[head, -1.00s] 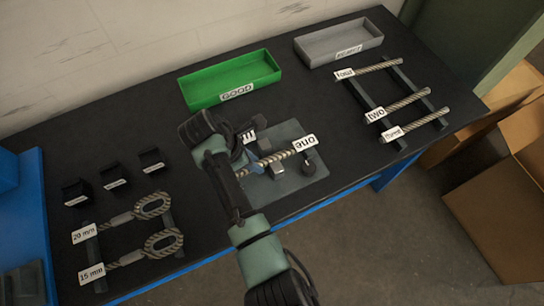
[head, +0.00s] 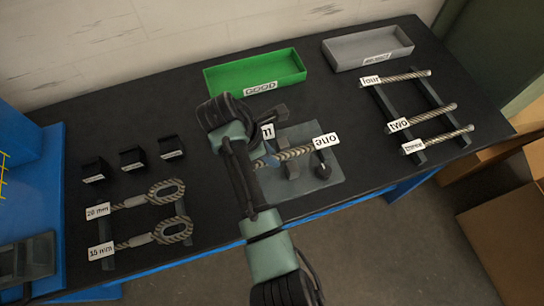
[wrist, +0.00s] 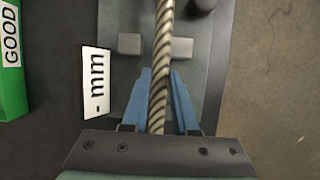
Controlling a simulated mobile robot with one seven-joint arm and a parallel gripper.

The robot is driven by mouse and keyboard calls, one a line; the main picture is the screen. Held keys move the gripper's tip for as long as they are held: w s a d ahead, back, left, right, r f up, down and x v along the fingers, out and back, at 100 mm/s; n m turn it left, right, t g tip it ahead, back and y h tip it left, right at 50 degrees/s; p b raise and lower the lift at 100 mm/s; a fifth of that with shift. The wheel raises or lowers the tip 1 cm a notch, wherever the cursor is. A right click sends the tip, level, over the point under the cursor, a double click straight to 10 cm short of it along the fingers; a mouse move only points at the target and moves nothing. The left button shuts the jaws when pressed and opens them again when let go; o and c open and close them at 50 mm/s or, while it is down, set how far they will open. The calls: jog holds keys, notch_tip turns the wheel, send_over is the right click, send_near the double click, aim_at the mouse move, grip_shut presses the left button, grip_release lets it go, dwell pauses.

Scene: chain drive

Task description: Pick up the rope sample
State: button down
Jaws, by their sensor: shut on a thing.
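The rope sample (head: 297,153) is a twisted steel-coloured rope with a white tag "one" (head: 326,140) at its right end. It lies along or just above a grey plate (head: 326,183); I cannot tell whether it is clear of the plate. My gripper (wrist: 160,75) has its blue fingers on either side of the rope in the wrist view, shut on it. There the rope (wrist: 163,40) runs between two grey blocks (wrist: 130,44). In the head view my arm hides the rope's left end.
A white "mm" card (wrist: 96,80) lies beside the plate. A green GOOD tray (head: 255,72) and a grey tray (head: 368,48) stand behind. A rack with several tagged ropes (head: 420,118) is at right, looped ropes (head: 160,235) at left. The table's blue front edge is close.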

notch_tip(320, 180, up, 25)
jog(key=p, duration=1.6)
jog(key=shift+r, duration=0.15)
jog(key=shift+w, duration=0.1)
